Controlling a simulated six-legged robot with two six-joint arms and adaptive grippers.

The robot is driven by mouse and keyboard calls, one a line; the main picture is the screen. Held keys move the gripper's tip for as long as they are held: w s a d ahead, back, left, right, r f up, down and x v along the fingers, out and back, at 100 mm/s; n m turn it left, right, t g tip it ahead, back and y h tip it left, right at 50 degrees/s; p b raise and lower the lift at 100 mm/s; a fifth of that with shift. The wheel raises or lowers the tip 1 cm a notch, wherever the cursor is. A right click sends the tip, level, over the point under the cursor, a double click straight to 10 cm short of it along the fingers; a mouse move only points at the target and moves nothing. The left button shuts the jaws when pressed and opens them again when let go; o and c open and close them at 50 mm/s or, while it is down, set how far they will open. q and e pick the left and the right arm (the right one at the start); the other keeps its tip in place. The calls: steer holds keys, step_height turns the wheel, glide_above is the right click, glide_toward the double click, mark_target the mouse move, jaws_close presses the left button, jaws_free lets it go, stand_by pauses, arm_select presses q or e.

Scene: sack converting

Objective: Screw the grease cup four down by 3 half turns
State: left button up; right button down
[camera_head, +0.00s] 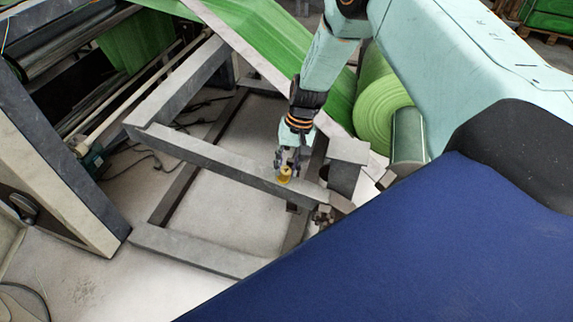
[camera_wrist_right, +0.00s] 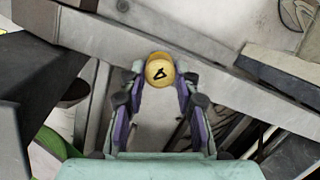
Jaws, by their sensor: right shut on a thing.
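The grease cup four (camera_head: 285,174) is a small brass-yellow cup at the grey frame beam (camera_head: 225,163) in the head view. In the right wrist view its round yellow top (camera_wrist_right: 159,71) shows a dark 4, turned well away from upright. My right gripper (camera_head: 287,165) comes down from above and is shut on the cup, with a finger on each side of it. The right wrist view shows the same gripper fingers (camera_wrist_right: 158,80) at the cup's sides. The cup's lower part and its thread are hidden. My left gripper is not in view.
A green roll (camera_head: 380,105) and green sheet (camera_head: 250,30) lie behind and right of the gripper. A grey bracket (camera_head: 347,150) stands close right of the cup. Open floor (camera_head: 215,205) shows between the frame beams.

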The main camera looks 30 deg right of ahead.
steer(key=m, duration=0.5)
steer(key=shift+s+d+m+t+y, duration=0.1)
steer(key=shift+m+t+y, duration=0.3)
steer(key=m+t, duration=0.1)
steer(key=m, duration=0.4)
steer(key=shift+s+f, duration=0.1)
steer(key=m+t, duration=0.1)
steer(key=m, duration=0.3)
steer(key=shift+s+b, duration=0.1)
steer(key=shift+b, duration=0.25)
steer(key=shift+m+t+b, duration=0.4)
steer(key=shift+m+b, duration=0.45)
steer(key=shift+m, duration=1.45)
steer(key=c, duration=1)
jaws_free()
steer(key=shift+s, duration=0.1)
